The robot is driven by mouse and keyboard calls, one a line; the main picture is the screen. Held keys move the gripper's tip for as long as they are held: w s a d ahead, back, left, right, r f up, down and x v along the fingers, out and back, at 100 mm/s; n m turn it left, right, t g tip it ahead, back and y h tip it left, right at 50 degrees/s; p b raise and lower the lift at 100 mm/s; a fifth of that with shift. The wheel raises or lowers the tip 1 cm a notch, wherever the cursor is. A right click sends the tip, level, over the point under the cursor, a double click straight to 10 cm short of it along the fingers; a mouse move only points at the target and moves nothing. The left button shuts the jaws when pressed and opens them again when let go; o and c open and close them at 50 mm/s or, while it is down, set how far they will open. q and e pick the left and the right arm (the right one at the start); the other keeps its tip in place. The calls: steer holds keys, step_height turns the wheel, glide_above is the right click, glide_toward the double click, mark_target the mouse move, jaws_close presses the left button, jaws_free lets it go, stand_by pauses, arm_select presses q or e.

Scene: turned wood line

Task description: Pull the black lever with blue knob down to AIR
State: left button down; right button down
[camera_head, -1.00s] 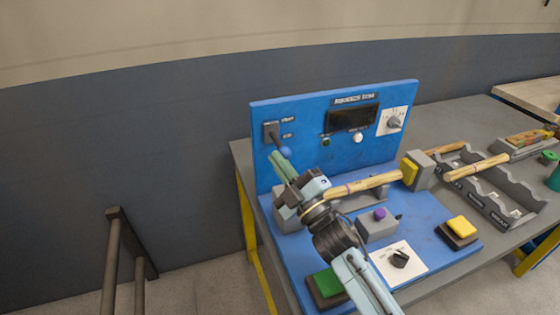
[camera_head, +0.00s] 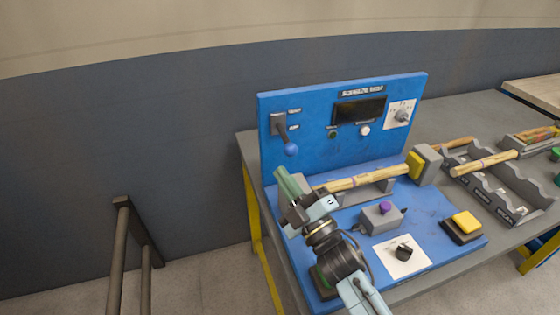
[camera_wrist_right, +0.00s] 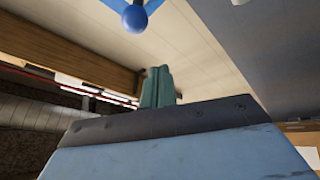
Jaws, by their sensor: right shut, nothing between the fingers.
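The black lever (camera_head: 283,132) is on the upper left of the blue upright panel (camera_head: 305,150). It slants down and out, and its blue knob (camera_head: 291,149) hangs below the lower of two small labels (camera_head: 294,127), whose text is too small to read. My right gripper (camera_head: 282,176) is below the knob, apart from it, with its green fingers shut and empty. In the right wrist view the shut fingers (camera_wrist_right: 158,86) show in the middle, and the blue knob (camera_wrist_right: 134,18) is beyond them at the top. My left gripper is not in view.
A pale wooden turned piece (camera_head: 362,183) lies behind and right of my gripper, by a grey block with a yellow pad (camera_head: 416,165). A purple button (camera_head: 384,208), a dial (camera_head: 403,253) and a yellow button (camera_head: 466,221) are on the blue base. A grey rack (camera_head: 490,185) stands right.

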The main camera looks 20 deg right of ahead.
steer(key=v, duration=0.2)
steer(key=f+v, duration=0.1)
steer(key=v, duration=0.1)
steer(key=shift+s+d+f+b, duration=0.1)
steer(key=shift+d+f+b, duration=0.05)
steer(key=shift+b, duration=0.15)
steer(key=d+r+m+g+y, duration=0.1)
steer(key=d+m+g+y, duration=0.1)
steer(key=m, duration=1.5)
steer(key=d+r+m+g+y, duration=0.1)
steer(key=d+m+g, duration=0.4)
steer(key=m, duration=1.2)
steer(key=shift+d+r+y, duration=0.35)
steer(key=shift+d+y, duration=0.15)
steer(key=shift+d, duration=0.4)
steer(key=shift+g, duration=0.3)
